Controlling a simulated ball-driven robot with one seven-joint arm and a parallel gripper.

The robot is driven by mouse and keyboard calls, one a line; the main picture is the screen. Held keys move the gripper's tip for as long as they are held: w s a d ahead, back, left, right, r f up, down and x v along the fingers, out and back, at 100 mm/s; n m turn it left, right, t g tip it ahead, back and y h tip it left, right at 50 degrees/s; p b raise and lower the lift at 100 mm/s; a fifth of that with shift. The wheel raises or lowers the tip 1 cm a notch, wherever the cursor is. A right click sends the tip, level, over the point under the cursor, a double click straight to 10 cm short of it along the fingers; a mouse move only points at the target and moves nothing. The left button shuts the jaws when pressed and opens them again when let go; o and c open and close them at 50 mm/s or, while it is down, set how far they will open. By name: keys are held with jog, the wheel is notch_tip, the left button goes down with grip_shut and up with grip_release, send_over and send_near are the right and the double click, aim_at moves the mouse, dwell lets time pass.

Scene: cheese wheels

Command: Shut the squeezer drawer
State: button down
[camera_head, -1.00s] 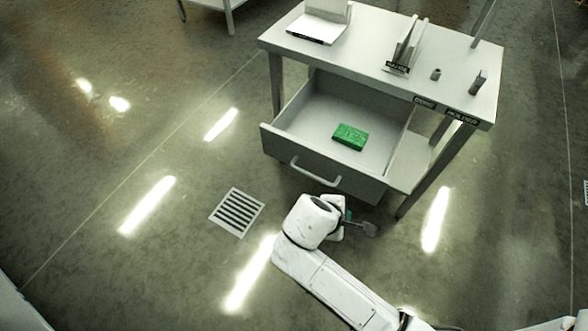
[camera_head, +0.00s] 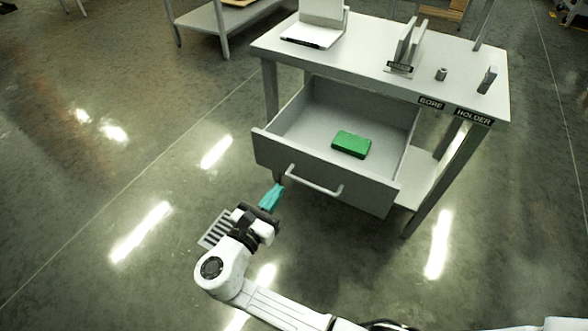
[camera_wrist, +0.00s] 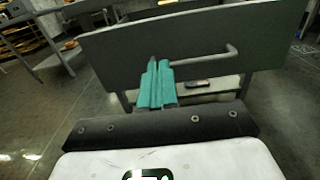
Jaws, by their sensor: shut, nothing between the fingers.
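The drawer (camera_head: 325,172) is pulled out from under the grey table, with a green box (camera_head: 351,144) lying inside it. A bar handle (camera_head: 314,182) is on its front panel. My gripper (camera_head: 272,197) is shut and empty, with teal fingers, in front of the left part of the drawer front and left of the handle. In the wrist view the teal fingertips (camera_wrist: 157,72) point at the drawer front (camera_wrist: 205,45) and overlap the left end of the handle (camera_wrist: 205,57). Whether they touch the panel or handle I cannot tell.
The table top (camera_head: 365,65) holds a white device (camera_head: 316,30), an upright rack (camera_head: 405,50) and small items. A table leg (camera_head: 430,190) stands right of the drawer. Open floor is at left.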

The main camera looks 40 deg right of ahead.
aim_at(300, 160)
jog(key=b+x, duration=0.1)
jog(key=x, duration=0.8)
jog(key=shift+d, duration=0.15)
jog(key=shift+d, duration=0.1)
jog(key=shift+w+d, duration=0.1)
jog(key=shift+d, duration=0.1)
jog(key=b+x, duration=0.3)
jog(key=x, duration=1)
jog(key=b+x, duration=0.4)
jog(key=x, duration=0.9)
jog(key=shift+d+f, duration=0.25)
jog(key=shift+d, duration=0.05)
jog(key=shift+w+d, duration=0.2)
jog(key=shift+d, duration=0.1)
jog(key=shift+w+d+r+b, duration=0.1)
jog(key=shift+d+r+b, duration=0.1)
jog(key=shift+b, duration=0.15)
jog(key=shift+r, duration=0.1)
